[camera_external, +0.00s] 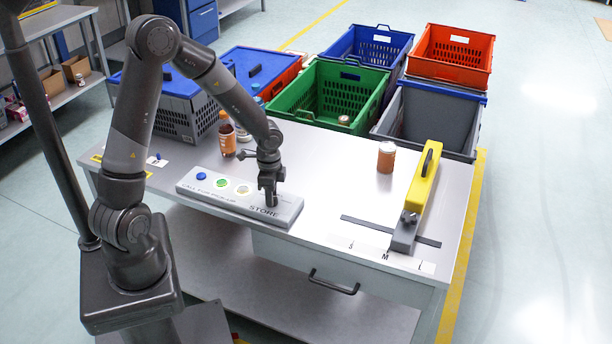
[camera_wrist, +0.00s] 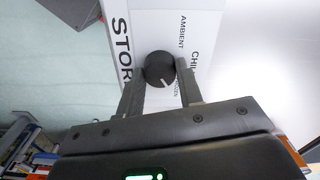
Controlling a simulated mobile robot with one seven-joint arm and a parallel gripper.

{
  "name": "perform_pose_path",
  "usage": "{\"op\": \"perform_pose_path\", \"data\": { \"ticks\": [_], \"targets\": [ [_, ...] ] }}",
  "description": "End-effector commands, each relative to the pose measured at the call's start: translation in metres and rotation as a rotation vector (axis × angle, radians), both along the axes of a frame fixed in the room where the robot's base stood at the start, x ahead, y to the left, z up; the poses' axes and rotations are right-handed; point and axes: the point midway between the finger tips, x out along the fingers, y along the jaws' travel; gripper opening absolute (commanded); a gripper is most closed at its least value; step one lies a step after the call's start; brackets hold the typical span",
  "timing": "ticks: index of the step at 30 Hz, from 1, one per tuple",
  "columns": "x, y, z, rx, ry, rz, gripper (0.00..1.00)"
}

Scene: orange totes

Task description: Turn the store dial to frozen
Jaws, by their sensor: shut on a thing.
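The store dial (camera_wrist: 158,67) is a round black knob with a white pointer line in the wrist view. My gripper (camera_wrist: 160,78) has one finger on each side of the knob and is shut on it. The pointer line slants to the lower right of that picture. The word AMBIENT is readable on the white panel (camera_wrist: 147,22); CHILLED is partly cut off, and a further label beside the right finger is mostly hidden. In the external view my gripper (camera_external: 268,192) points down over the panel's right end by the word STORE, and hides the dial.
The panel also carries blue (camera_external: 201,176), green (camera_external: 222,183) and pale yellow (camera_external: 243,190) buttons. An orange bottle (camera_external: 227,138) stands behind it. To the right stand a brown jar (camera_external: 386,158) and a yellow lever device (camera_external: 423,185). Totes, including a green one (camera_external: 310,100), stand behind the table.

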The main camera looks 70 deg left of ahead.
Motion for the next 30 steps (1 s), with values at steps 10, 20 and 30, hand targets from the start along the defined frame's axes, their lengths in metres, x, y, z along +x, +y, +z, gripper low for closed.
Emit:
{"op": "perform_pose_path", "data": {
  "ticks": [10, 20, 30],
  "targets": [
    [0.0005, -0.0005, 0.0003, 0.001, 0.000, 0.058, 0.10],
    [0.0005, 0.0001, 0.0004, 0.000, -0.001, 0.121, 0.10],
    [0.0004, 0.0000, 0.0003, 0.000, -0.001, 0.120, 0.55]
  ]
}}
